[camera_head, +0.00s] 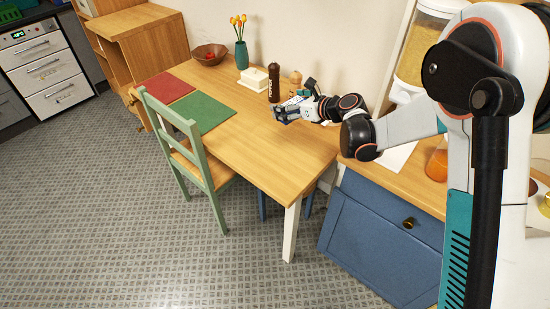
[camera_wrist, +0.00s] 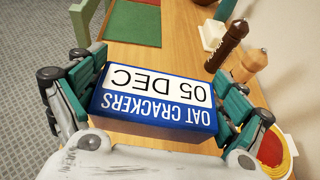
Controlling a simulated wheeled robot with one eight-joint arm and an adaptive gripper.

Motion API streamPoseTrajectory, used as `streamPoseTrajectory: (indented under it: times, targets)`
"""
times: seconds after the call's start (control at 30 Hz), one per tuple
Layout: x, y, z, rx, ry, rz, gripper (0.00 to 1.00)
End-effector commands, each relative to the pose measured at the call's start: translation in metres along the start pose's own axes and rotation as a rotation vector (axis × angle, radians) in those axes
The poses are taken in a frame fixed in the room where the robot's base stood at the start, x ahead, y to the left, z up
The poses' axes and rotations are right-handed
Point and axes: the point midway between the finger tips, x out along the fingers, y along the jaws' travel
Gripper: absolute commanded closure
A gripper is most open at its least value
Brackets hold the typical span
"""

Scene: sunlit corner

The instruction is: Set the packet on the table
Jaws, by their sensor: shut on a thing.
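The packet (camera_wrist: 155,98) is a blue and white box reading "OAT CRACKERS" and "05 DEC", upside down in the wrist view. My gripper (camera_head: 288,112) is shut on it, with a finger at each side of the box in the wrist view. In the head view the gripper is over the right part of the wooden table (camera_head: 262,150), and the packet is mostly hidden by it. I cannot tell whether the packet touches the tabletop.
A dark brown mill (camera_head: 274,83), a white butter dish (camera_head: 254,78) and a lighter wooden mill (camera_head: 296,77) stand close behind the gripper. A red placemat (camera_head: 167,87) and a green placemat (camera_head: 203,112) lie to the left. A green chair (camera_head: 184,130) stands in front. The tabletop's front right is clear.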

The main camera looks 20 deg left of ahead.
Motion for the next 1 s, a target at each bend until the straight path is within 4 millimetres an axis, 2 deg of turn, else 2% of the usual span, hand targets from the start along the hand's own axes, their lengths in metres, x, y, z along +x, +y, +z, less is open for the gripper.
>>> streamPoseTrajectory:
  times: [0.03, 0.1, 0.2, 0.3, 0.37, 0.8, 1.0]
  targets:
    - [0.016, 0.011, 0.004, -0.012, -0.002, 0.029, 0.37]
    - [0.030, 0.022, 0.009, -0.025, -0.003, 0.059, 0.37]
    - [0.042, 0.032, 0.013, -0.037, -0.004, 0.084, 0.37]
    - [0.050, 0.035, 0.007, -0.041, -0.005, 0.093, 0.37]
    - [0.054, 0.036, -0.003, -0.041, -0.005, 0.094, 0.37]
    - [0.095, 0.035, -0.101, -0.040, -0.005, 0.092, 0.37]
    - [0.105, 0.035, -0.127, -0.040, -0.006, 0.092, 0.37]
